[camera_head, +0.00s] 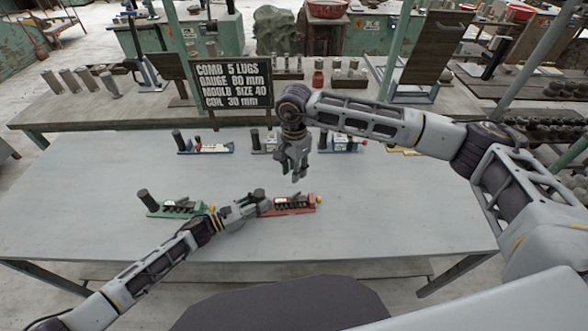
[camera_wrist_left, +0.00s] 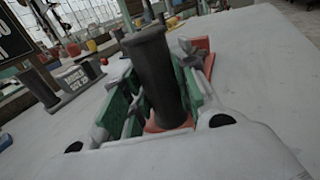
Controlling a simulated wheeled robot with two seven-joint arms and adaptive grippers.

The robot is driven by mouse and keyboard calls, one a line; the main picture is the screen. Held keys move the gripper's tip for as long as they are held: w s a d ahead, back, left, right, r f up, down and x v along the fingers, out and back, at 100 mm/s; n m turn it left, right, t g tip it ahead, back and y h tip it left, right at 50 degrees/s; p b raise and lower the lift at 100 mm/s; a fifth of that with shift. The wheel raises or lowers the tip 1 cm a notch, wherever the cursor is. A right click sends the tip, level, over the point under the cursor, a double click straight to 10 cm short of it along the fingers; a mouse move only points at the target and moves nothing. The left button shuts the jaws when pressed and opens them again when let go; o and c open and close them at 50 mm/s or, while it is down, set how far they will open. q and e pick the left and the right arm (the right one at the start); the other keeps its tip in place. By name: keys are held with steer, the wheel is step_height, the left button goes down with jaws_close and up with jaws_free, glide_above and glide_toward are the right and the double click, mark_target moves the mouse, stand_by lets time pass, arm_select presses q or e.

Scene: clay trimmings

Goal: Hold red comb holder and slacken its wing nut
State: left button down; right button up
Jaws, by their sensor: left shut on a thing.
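The red comb holder (camera_head: 290,206) lies on the near table, with a dark upright post (camera_head: 259,194) at its left end and a yellow-and-red knob at its right end. My left gripper (camera_head: 256,207) is shut on its left end. In the left wrist view the dark post (camera_wrist_left: 157,80) stands between the fingers, with red base (camera_wrist_left: 187,125) below. A small grey winged piece (camera_wrist_left: 188,48), perhaps the wing nut, shows beyond the post. My right gripper (camera_head: 296,175) points down above the table, behind the holder and apart from it. Its finger gap is unclear.
A green comb holder (camera_head: 175,208) lies left of the red one, close to my left forearm. A black sign (camera_head: 233,86) stands behind. The right part of the table is clear.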

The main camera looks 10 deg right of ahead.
arm_select(q)
steer(key=c, duration=1.1)
jaws_free()
steer(key=shift+o, duration=0.2)
steer(key=shift+v, duration=6)
steer(key=shift+s, duration=0.2)
